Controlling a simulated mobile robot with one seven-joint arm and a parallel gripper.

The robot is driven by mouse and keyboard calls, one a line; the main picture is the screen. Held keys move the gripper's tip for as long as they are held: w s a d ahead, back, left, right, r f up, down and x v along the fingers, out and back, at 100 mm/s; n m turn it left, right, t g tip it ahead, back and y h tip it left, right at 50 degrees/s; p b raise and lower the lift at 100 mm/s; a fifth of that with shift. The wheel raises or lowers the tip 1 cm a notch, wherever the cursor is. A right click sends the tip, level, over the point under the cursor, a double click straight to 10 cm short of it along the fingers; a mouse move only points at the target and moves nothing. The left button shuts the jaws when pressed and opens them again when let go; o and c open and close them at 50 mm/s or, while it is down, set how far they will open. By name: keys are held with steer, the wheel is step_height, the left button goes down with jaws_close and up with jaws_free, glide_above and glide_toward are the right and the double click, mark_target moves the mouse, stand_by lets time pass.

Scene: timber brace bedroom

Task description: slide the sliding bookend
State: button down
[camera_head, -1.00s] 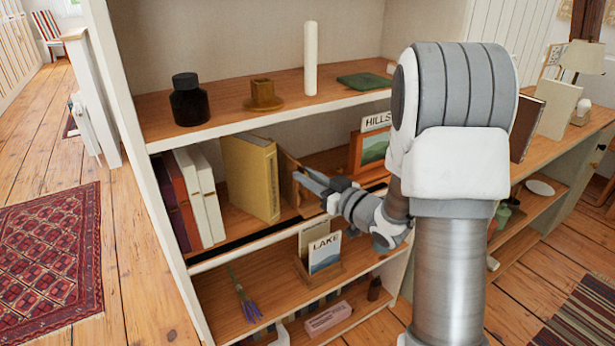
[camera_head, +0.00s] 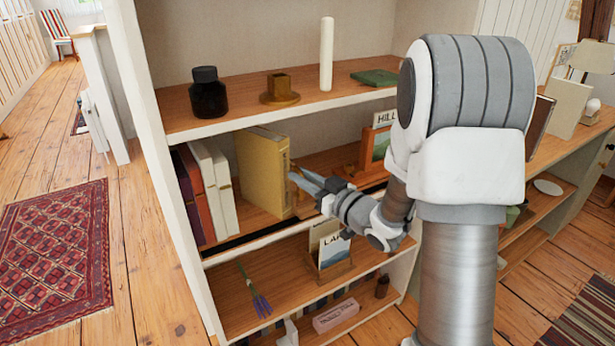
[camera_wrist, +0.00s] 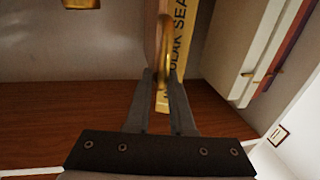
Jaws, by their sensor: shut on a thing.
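The sliding bookend is a wooden upright; in the wrist view it is a light brown strip (camera_wrist: 151,35) seen nearly edge-on. A brass ring-shaped handle (camera_wrist: 163,50) stands in front of it, between the fingers of my gripper (camera_wrist: 161,82), which is shut on it. In the head view my gripper (camera_head: 299,180) reaches in from the right, at the right side of the yellow book (camera_head: 263,172). Most of the bookend is hidden there. The yellow book's lettered spine (camera_wrist: 187,55) shows close beside the bookend in the wrist view.
Red and white books (camera_head: 209,190) stand left of the yellow book. A framed picture (camera_head: 375,148) stands right on the same shelf. The shelf above holds a black bottle (camera_head: 208,98), a brass holder (camera_head: 280,88) and a candle (camera_head: 326,55). A card rack (camera_head: 328,262) is below.

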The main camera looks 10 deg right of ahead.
steer(key=c, duration=0.9)
jaws_free()
steer(key=shift+d, duration=0.1)
steer(key=shift+p+v, duration=2.65)
steer(key=shift+v, duration=6.1)
